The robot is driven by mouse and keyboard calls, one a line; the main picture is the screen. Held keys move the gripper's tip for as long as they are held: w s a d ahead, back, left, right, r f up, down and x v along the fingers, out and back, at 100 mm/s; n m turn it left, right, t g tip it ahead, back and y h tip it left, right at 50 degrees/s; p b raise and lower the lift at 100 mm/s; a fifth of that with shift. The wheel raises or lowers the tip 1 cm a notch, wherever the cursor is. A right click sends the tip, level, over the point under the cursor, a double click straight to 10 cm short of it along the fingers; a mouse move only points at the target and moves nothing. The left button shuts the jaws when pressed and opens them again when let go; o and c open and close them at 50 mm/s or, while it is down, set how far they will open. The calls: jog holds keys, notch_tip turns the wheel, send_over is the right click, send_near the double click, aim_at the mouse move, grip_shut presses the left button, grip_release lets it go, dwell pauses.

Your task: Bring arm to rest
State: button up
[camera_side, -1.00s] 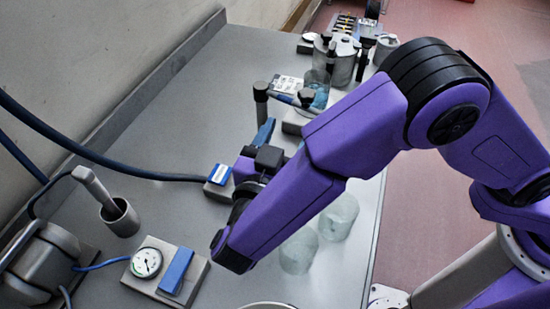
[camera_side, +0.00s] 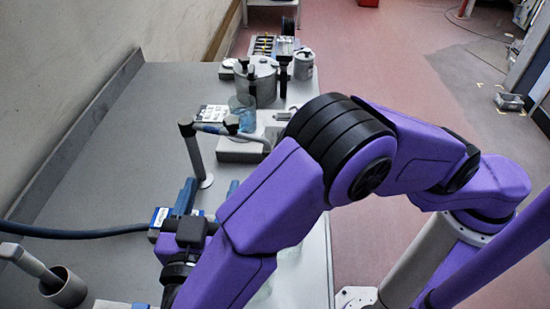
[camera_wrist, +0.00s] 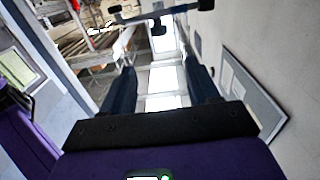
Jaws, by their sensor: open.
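My gripper (camera_wrist: 160,75) shows in the wrist view with its two dark fingers well apart and nothing between them. That view looks out past the fingers toward a bright background and a pale wall. In the side view my purple arm reaches over the grey bench, elbow raised, forearm sloping down to the lower left. The forearm hides much of my wrist there. Blue shapes stand beside the wrist, and I cannot tell whether they are my fingers or bench parts.
The bench (camera_side: 105,190) carries a steel pot (camera_side: 255,82), a post with a side arm (camera_side: 194,155), a metal cup (camera_side: 63,287) and a blue hose (camera_side: 75,233). A smaller canister (camera_side: 303,65) stands at the back. Red floor (camera_side: 400,65) lies open to the right.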

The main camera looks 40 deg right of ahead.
jog(key=w+a+r+n+t+y, duration=0.1)
jog(key=w+a+r+n+y, duration=0.15)
jog(key=w+y, duration=0.45)
jog(key=w+a+r+n+t+y, duration=0.1)
jog(key=w+a+r+n+y, duration=0.1)
jog(key=w+n+y, duration=0.45)
jog(key=s+d+n+g+y, duration=0.85)
jog(key=s+d+g, duration=0.4)
jog(key=s, duration=0.45)
jog(key=s+d+f+n+h, duration=0.1)
jog(key=s+d+h, duration=0.2)
jog(key=d, duration=0.5)
jog(key=s+d+f+n+g+h, duration=0.1)
jog(key=s+d+f+n+h, duration=0.1)
jog(key=d, duration=0.7)
jog(key=s+d+f+n+g+h, duration=0.1)
jog(key=s+d+f+h, duration=0.1)
jog(key=d, duration=0.6)
jog(key=shift+s+d+h, duration=0.4)
jog(key=shift+s+h, duration=0.4)
jog(key=shift+s, duration=0.3)
